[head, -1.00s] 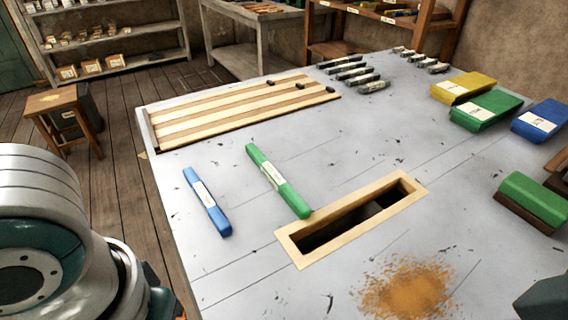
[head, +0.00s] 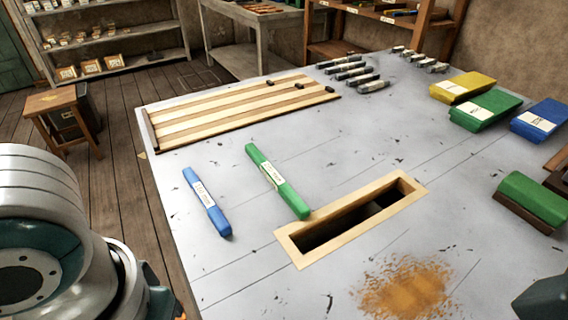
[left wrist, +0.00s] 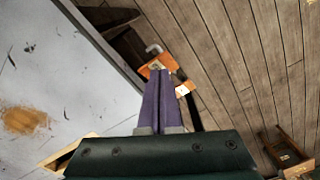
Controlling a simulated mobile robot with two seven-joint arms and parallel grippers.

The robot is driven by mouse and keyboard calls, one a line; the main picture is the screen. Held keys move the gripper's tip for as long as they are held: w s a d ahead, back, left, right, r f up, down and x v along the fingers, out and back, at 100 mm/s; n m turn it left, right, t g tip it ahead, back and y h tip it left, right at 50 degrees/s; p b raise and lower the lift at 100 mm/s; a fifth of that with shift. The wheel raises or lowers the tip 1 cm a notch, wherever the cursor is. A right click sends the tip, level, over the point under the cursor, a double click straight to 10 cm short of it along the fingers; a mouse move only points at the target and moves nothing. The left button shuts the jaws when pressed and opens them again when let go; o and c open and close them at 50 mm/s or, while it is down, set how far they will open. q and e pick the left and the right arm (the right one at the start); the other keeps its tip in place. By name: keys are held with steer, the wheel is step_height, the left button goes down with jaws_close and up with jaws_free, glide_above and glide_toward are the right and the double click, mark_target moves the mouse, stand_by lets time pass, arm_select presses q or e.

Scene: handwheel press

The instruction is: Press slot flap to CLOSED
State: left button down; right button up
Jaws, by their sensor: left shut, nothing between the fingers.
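The slot is a long opening in a pale wooden frame (head: 290,245) set into the grey table top. Its inside is dark, with a grey piece (head: 373,209) visible low in it; I cannot tell whether this is the flap. In the left wrist view, my left gripper (left wrist: 161,73) is shut and empty, its purple fingers together. The tips overlap an orange piece (left wrist: 147,70) beyond the table edge; I cannot tell whether they touch. A small white label (left wrist: 182,91) and a grey hooked part are beside it. My right gripper's fingers are not in view.
A blue stick (head: 207,203) and a green stick (head: 277,182) lie left of the slot. A striped wooden board (head: 235,112) lies behind. Yellow (head: 463,87), green (head: 485,110) and blue (head: 541,121) blocks stand right. Brown powder (head: 408,290) lies in front.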

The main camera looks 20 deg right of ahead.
arm_select(q)
steer(key=shift+f, duration=0.1)
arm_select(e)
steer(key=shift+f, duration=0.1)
arm_select(q)
steer(key=shift+f+b, duration=1.25)
steer(key=shift+f, duration=0.65)
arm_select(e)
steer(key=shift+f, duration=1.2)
arm_select(q)
steer(key=shift+r, duration=0.1)
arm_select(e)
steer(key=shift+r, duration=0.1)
arm_select(q)
steer(key=shift+r, duration=0.1)
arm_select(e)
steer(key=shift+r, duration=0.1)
arm_select(q)
step_height(320, 180, up, 4)
steer(key=p, duration=0.5)
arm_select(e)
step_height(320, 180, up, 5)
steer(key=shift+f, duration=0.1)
arm_select(q)
step_height(320, 180, up, 4)
steer(key=p, duration=0.5)
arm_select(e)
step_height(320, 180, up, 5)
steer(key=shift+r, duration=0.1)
